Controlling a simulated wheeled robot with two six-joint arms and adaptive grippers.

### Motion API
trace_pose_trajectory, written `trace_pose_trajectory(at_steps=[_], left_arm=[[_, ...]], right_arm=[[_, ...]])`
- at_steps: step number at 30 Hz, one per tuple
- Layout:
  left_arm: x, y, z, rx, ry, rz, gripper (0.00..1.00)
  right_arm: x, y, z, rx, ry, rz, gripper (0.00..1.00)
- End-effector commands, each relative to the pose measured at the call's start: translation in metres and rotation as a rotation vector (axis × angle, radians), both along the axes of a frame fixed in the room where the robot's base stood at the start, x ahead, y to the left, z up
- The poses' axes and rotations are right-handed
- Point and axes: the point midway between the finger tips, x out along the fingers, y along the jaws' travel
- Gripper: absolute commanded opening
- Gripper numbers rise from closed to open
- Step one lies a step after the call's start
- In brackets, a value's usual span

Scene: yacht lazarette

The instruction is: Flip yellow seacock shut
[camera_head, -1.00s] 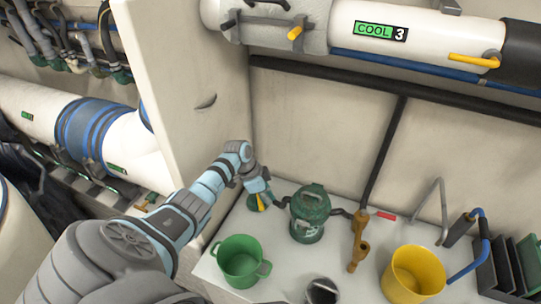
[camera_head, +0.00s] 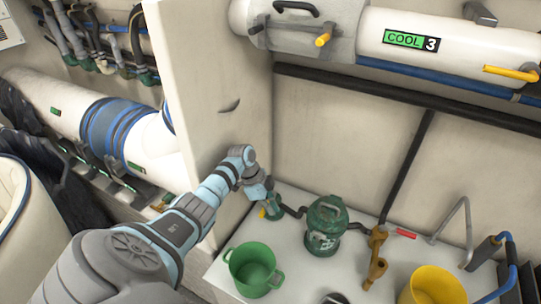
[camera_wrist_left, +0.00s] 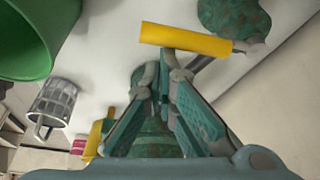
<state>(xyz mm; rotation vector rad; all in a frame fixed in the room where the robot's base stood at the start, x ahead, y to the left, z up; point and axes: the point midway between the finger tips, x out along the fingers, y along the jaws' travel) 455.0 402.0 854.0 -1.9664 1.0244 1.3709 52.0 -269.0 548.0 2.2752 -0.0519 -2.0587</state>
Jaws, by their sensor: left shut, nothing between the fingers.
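The green seacock (camera_head: 273,208) stands on the white counter at the foot of the bulkhead. Its yellow handle (camera_head: 263,213) shows at the left of its body. In the left wrist view the yellow handle (camera_wrist_left: 185,40) lies across, just beyond my fingertips, joined by a grey stem to the mottled green body (camera_wrist_left: 232,18). My arm and gripper partly hide the seacock in the head view. My right gripper is not in view.
A green strainer (camera_head: 325,228) stands to the right, with a brass valve (camera_head: 376,262) with a red handle beyond it. A green bucket (camera_head: 254,270) and a yellow bucket (camera_head: 434,288) stand in front. The bulkhead (camera_head: 215,90) rises close beside my left arm.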

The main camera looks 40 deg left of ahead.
Motion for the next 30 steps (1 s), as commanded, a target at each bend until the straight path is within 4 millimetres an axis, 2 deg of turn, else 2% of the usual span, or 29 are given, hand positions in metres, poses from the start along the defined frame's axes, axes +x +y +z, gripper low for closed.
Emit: trace_pose_trajectory(at_steps=[10,17,24,30], left_arm=[[0.000,-0.002,0.002,0.001,0.001,0.001,0.00],[0.006,-0.032,0.014,-0.003,0.001,0.008,0.00],[-0.001,-0.012,0.064,0.003,-0.002,0.011,0.00],[-0.005,-0.002,0.093,0.002,0.000,0.011,0.00]], right_arm=[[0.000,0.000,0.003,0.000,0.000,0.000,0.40],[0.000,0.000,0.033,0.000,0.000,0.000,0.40],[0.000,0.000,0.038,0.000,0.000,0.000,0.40],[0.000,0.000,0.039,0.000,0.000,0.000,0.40]])
